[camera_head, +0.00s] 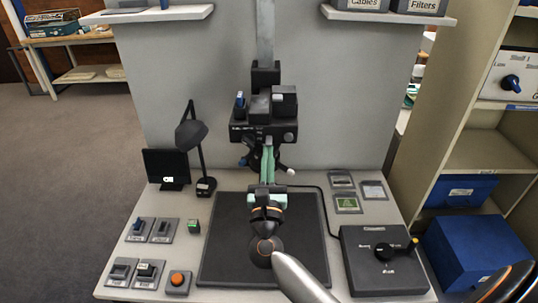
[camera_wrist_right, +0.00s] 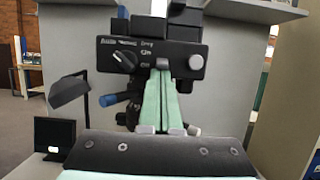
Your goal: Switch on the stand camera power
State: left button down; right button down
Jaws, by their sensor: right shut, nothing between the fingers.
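The stand camera (camera_head: 264,131) is a dark unit on a grey column above the desk. My right gripper (camera_head: 267,152) has green fingers and is shut and empty. In the right wrist view its fingertips (camera_wrist_right: 162,74) reach up to the panel's lower middle, right of the dark knob. A small grey piece shows at the tips. I cannot tell whether they touch the panel. My left gripper is out of view.
A dark mat (camera_head: 221,262) lies beneath my right arm. A lamp (camera_head: 192,132) and small screen (camera_head: 166,168) stand left. Switch plates (camera_head: 162,230) and an orange button (camera_head: 177,279) are front left. A box with a yellow-tipped lever (camera_head: 360,262) is right. Shelves flank the column above.

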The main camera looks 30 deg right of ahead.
jog(key=shift+s+r, duration=0.15)
jog(key=shift+r, duration=0.15)
jog(key=shift+s+a+r, duration=0.1)
jog(key=shift+r, duration=0.2)
dwell(0.3)
